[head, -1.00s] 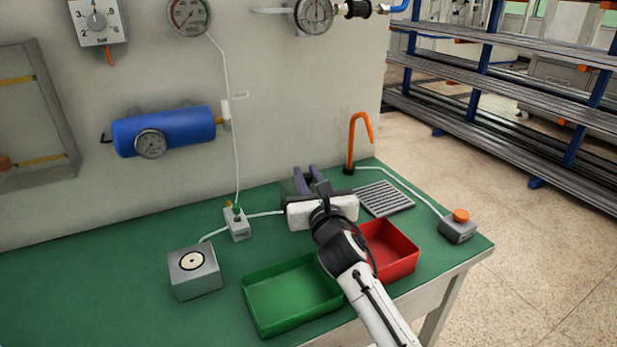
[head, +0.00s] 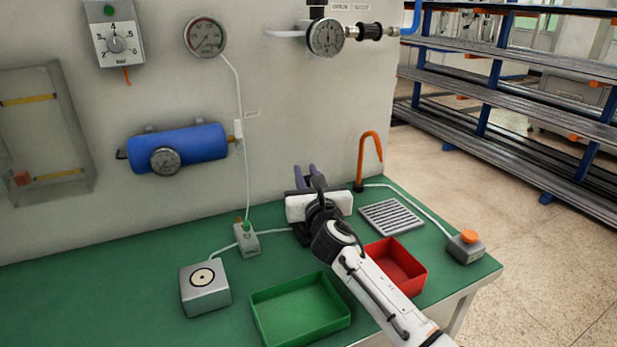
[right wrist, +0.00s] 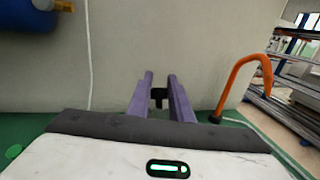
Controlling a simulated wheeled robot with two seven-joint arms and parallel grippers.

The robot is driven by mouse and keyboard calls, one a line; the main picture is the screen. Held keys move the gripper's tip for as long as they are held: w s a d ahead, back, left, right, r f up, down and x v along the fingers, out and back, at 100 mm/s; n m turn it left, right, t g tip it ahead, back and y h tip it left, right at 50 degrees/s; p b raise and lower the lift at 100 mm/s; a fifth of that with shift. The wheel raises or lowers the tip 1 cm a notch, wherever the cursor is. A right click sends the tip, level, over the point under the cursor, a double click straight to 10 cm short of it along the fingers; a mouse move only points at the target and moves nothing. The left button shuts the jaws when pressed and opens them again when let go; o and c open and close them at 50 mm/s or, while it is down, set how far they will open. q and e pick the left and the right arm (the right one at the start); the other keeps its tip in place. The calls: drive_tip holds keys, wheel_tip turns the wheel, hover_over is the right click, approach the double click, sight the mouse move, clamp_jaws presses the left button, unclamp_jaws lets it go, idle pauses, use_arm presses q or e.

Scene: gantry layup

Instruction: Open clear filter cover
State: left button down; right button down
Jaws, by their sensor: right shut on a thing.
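A see-through, box-like cover (head: 76,125) in a grey frame is on the wall at the far left of the head view. It looks closed, and yellow strips and a small orange-red block show behind it. My right gripper (head: 305,170) is over the back of the green bench, far to the right of this cover. In the right wrist view its purple fingers (right wrist: 160,78) are shut on a small black thing (right wrist: 158,97); what that is I cannot tell. My left gripper is not in view.
A blue tank (head: 190,145) with a gauge, a dial box (head: 116,42) and round gauges are on the wall. The bench holds a grey block (head: 204,290), green tray (head: 300,308), red tray (head: 408,270), grate (head: 392,217), orange hook (head: 370,148) and orange-button box (head: 466,245).

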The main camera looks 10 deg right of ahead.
drive_tip(key=shift+a, duration=0.2)
drive_tip(key=c, duration=1.6)
unclamp_jaws()
drive_tip(key=shift+w+a+f, duration=0.1)
drive_tip(key=shift+f, duration=0.05)
drive_tip(key=shift+d, duration=0.2)
drive_tip(key=shift+s, duration=0.55)
drive_tip(key=s, duration=0.3)
drive_tip(key=s+p, duration=0.1)
drive_tip(key=s, duration=0.2)
drive_tip(key=s+p, duration=0.1)
drive_tip(key=s, duration=0.2)
drive_tip(key=shift+s+d, duration=0.15)
drive_tip(key=shift+d, duration=0.2)
